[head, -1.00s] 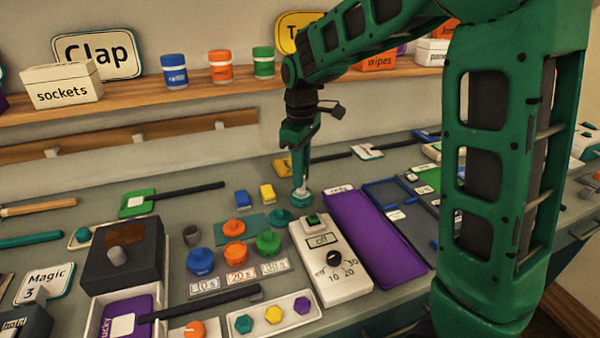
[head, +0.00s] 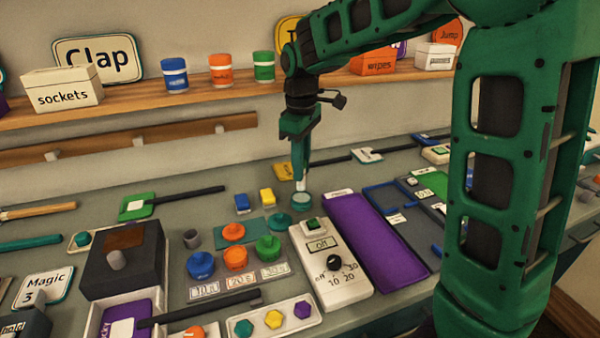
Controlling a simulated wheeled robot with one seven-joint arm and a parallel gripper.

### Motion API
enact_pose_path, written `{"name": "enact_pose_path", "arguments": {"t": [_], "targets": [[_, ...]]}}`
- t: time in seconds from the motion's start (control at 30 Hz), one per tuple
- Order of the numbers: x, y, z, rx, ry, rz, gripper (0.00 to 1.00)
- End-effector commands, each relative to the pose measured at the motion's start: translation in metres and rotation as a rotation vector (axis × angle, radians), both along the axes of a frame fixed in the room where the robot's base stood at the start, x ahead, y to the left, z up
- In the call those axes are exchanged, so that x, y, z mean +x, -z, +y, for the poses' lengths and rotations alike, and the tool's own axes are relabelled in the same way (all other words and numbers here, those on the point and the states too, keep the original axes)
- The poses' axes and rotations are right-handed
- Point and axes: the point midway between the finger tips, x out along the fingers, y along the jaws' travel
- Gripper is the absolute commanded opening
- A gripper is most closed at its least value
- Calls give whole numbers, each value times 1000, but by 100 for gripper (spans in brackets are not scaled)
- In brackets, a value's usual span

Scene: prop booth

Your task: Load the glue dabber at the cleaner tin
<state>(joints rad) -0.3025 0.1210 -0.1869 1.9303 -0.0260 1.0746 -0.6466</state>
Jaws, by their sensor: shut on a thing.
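My gripper (head: 300,179) is shut on a slim white piece, apparently the glue dabber (head: 301,186), held upright and pointing down. Its lower end is at or just above the mouth of a small teal tin (head: 302,201) with a pale top; I cannot tell whether it touches or is inside. I cannot read a label on the tin, so I cannot confirm it is the cleaner tin. A teal round lid-like piece (head: 280,222) lies just in front of it, to the left.
A white timer box (head: 330,268) and a purple tray (head: 372,238) stand close on the right. Orange, blue and green knobbed pots (head: 201,265) stand in front left. A shelf (head: 130,107) runs behind.

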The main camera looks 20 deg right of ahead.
Motion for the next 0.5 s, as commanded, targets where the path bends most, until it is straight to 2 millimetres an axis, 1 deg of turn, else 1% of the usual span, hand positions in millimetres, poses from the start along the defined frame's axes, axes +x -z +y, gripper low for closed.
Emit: {"name": "enact_pose_path", "arguments": {"t": [0.1, 0.5], "targets": [[1, -9, 0, 1, 0, -4, 0], [0, -35, 0, 1, 0, -2, 0]]}}
